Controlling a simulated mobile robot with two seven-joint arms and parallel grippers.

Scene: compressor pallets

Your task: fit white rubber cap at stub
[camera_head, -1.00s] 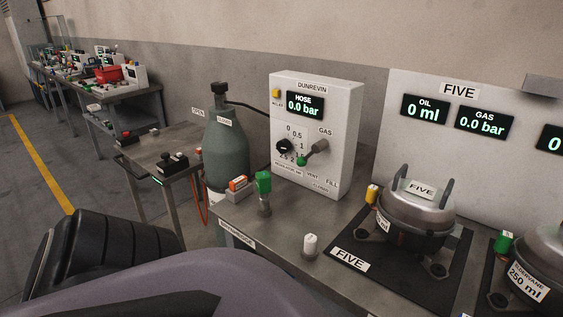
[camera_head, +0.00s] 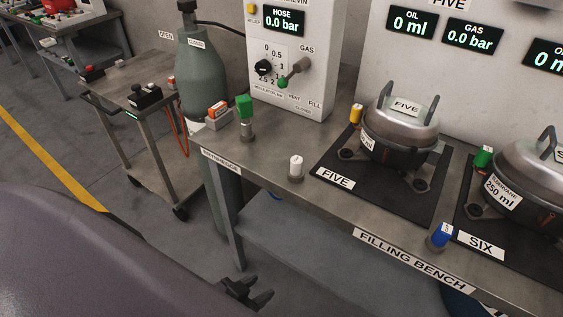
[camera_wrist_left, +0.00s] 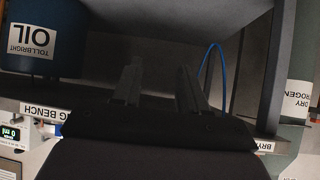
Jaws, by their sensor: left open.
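The white cap (camera_head: 296,162) stands upright on a small grey holder near the front edge of the filling bench, left of the FIVE label. Compressor FIVE (camera_head: 400,130) sits on a black mat, with a yellow cap (camera_head: 356,113) at its left side. I cannot tell a bare stub on it. My left gripper (camera_head: 258,297) is low in front of the bench, below the white cap and apart from it. In the left wrist view its two fingers (camera_wrist_left: 160,88) are apart with nothing between them. My right gripper is not in view.
A green-topped fitting (camera_head: 245,118) and an orange-topped block (camera_head: 218,110) stand at the bench's left end. A blue cap (camera_head: 440,235) is near the front edge by SIX. A grey cylinder (camera_head: 203,75) and a cart (camera_head: 150,125) stand left. The bench has a lower shelf (camera_head: 320,240).

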